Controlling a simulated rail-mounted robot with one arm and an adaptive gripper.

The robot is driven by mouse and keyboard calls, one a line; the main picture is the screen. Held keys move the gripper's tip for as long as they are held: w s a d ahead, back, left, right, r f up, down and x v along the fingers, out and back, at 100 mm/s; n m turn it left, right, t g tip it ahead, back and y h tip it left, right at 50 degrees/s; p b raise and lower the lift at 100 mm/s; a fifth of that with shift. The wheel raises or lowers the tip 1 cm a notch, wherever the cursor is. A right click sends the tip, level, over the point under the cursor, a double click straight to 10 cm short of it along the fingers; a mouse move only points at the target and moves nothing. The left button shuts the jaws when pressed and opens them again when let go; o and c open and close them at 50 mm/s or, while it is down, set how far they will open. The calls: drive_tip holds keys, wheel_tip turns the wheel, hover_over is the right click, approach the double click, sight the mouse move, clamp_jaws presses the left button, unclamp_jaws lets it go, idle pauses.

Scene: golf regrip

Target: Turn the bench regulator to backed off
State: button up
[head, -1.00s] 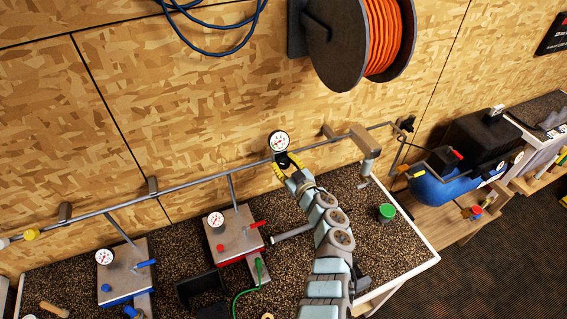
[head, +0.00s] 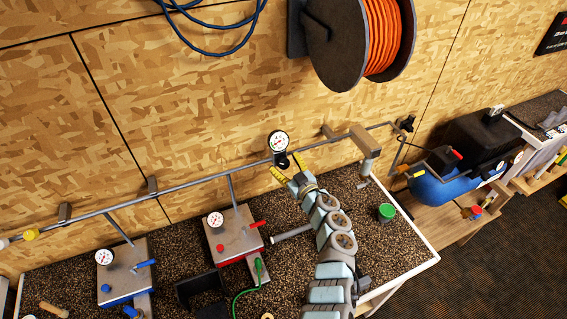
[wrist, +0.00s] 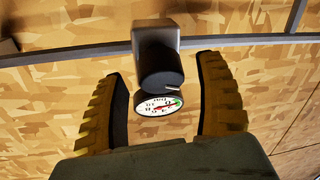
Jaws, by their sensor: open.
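The bench regulator (head: 281,160) is a dark body on the wall pipe, with a round white dial gauge (head: 279,141) above it. In the wrist view the regulator's dark round knob (wrist: 160,72) carries a pale mark at its right side, and the gauge (wrist: 160,105) shows a green and red dial. My gripper (head: 286,166) is open with its yellow ribbed fingers spread wide. It faces the regulator from the front; the knob appears between the fingers in the wrist view, with a clear gap on both sides. Whether the fingertips reach the knob's depth is unclear.
The grey pipe (head: 190,187) runs along the wooden wall. Below it on the bench (head: 390,253) stand a red-based unit (head: 235,236) and a blue-based unit (head: 125,272) with gauges. A green cup (head: 386,212) stands at right, and an orange hose reel (head: 335,47) hangs above.

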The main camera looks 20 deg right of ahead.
drive_tip(key=shift+s+f, duration=0.15)
drive_tip(key=shift+s, duration=0.55)
drive_tip(key=s+d, duration=0.1)
drive_tip(key=s, duration=0.8)
drive_tip(key=shift+s+d, duration=0.25)
drive_tip(key=shift+d, duration=0.15)
